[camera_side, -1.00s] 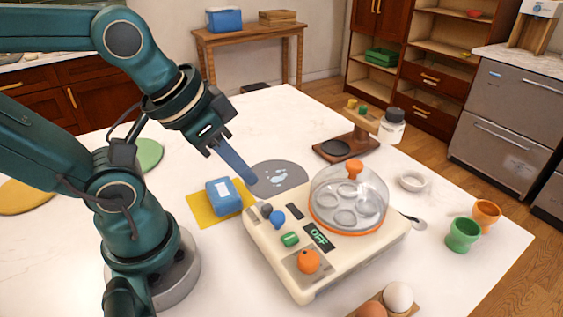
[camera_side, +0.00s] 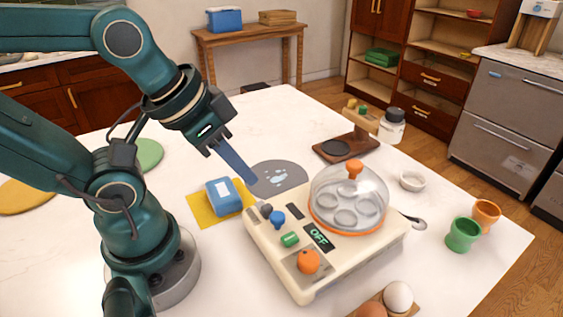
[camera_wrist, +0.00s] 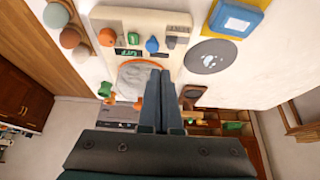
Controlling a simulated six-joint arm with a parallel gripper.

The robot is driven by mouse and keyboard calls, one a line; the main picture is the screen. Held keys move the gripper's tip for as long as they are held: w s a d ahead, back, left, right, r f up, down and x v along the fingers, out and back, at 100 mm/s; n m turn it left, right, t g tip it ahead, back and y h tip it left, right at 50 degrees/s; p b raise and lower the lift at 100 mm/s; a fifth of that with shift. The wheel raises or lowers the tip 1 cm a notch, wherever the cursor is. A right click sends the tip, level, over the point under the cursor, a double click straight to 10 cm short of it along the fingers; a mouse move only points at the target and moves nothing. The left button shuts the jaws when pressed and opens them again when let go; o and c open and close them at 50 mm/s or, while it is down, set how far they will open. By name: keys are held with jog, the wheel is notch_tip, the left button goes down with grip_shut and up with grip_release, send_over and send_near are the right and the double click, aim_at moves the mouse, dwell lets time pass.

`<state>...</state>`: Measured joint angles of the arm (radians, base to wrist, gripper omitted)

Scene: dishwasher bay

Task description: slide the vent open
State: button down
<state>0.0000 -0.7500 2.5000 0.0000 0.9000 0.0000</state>
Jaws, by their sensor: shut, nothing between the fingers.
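The cream egg cooker (camera_side: 345,262) stands on the white table, with a clear dome lid (camera_side: 350,190) on top. Its panel has a dark slot (camera_side: 295,211), a blue knob (camera_side: 277,218), a grey knob (camera_side: 266,210), a green knob (camera_side: 290,239), an orange dial (camera_side: 308,262) and a display reading OFF (camera_side: 319,237). I cannot tell which part is the vent. My gripper (camera_side: 252,181) is shut and empty, above and behind the knob side of the cooker, apart from it. In the wrist view its closed fingers (camera_wrist: 157,74) hide part of the dome.
A blue sponge (camera_side: 224,196) on a yellow cloth and a grey mat (camera_side: 285,176) with a wet patch lie beside the cooker. A wooden stand (camera_side: 343,147), a white bowl (camera_side: 412,181), egg cups (camera_side: 463,234) and eggs (camera_side: 397,297) are around it.

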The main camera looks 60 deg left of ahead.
dwell(0.3)
jog(key=c, duration=0.7)
grip_release()
jog(key=shift+c, duration=0.2)
jog(key=n, duration=0.3)
jog(key=shift+w+r, duration=0.1)
jog(key=shift+r, duration=0.1)
jog(key=n+g, duration=0.5)
jog(key=n, duration=1)
send_over(267, 206)
notch_tip(267, 206, down, 4)
jog(key=shift+d+f, duration=0.1)
jog(key=shift+f+g, duration=0.3)
jog(key=shift+f, duration=2.95)
